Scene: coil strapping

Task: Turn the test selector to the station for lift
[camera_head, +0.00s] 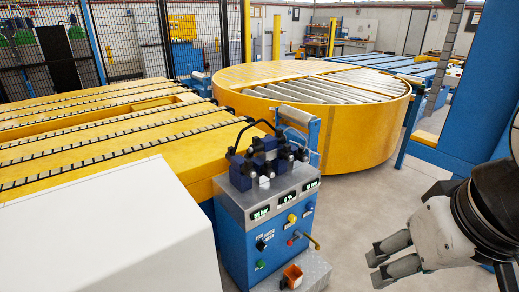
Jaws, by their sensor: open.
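The blue control cabinet (233,252) stands left of centre with a sloped grey panel on top. A black knob (261,244) sits on its front under small pale lettering and may be the test selector; the lettering and its pointer are too small to read. A green knob (260,265), a yellow knob (291,218), a blue knob (309,206), and a red handle (294,238) are also on it. My gripper (376,268) is at the lower right, open and empty, its two fingers pointing left. It is apart from the cabinet, to its right.
Dark blue valve blocks with a black hose (238,134) top the cabinet. A brass lever (313,242) sticks out to its right. An orange box (292,275) is at its foot. A yellow conveyor (90,150) and round roller turntable (345,128) stand behind. Floor between cabinet and gripper is clear.

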